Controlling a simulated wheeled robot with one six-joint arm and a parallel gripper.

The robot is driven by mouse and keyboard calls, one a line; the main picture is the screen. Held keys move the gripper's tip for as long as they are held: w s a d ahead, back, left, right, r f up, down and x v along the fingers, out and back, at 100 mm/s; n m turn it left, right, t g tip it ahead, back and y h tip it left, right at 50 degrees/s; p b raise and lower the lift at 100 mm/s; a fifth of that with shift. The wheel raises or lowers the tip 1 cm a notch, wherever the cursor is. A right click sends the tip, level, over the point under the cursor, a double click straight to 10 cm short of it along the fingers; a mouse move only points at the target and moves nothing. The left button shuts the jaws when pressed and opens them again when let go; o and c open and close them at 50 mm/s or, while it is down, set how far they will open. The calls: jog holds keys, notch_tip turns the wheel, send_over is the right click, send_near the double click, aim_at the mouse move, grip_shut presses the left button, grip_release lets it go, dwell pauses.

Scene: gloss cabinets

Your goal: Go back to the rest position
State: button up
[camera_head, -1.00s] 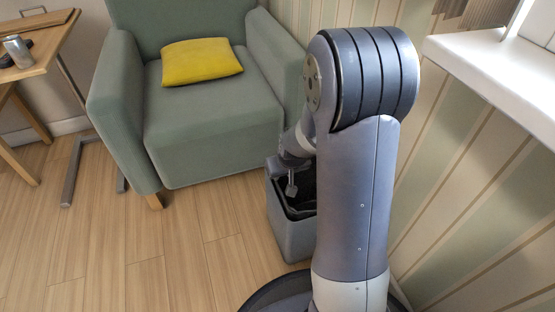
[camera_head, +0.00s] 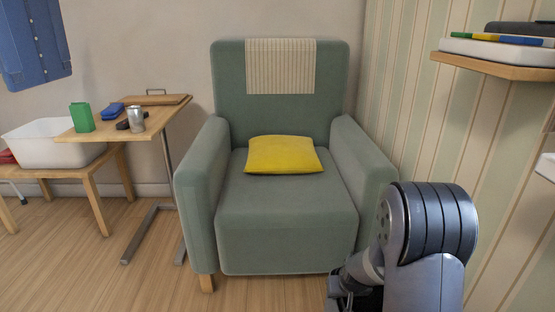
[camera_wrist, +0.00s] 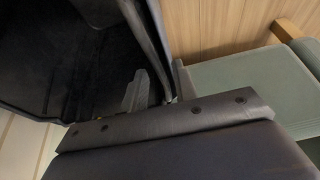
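My gripper (camera_wrist: 160,88) shows in the wrist view with its two fingers apart and nothing seen held between them. A dark bin (camera_wrist: 60,60) with a black inside fills the left of that view. Its rim runs down close to the fingers; I cannot tell whether they touch it. In the head view my arm stands at the lower right, and its lower end by the armchair's right front is mostly cut off by the picture's bottom edge. The gripper cannot be made out there.
A green armchair (camera_head: 285,225) with a yellow cushion (camera_head: 284,154) stands ahead. A small table (camera_head: 150,125) with a green box, a can and other items is to its left, beside a white tub (camera_head: 45,150). A shelf (camera_head: 490,66) juts from the right wall. Floor is clear front left.

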jog(key=shift+f, duration=0.1)
jog(key=shift+f, duration=0.25)
jog(key=p+v, duration=0.6)
jog(key=v, duration=0.5)
jog(key=b+x, duration=0.6)
jog(key=x, duration=0.5)
jog(key=shift+s+f, duration=0.1)
jog(key=shift+f, duration=0.15)
notch_tip(320, 180, up, 7)
jog(key=shift+r+p, duration=0.15)
jog(key=shift+p, duration=0.25)
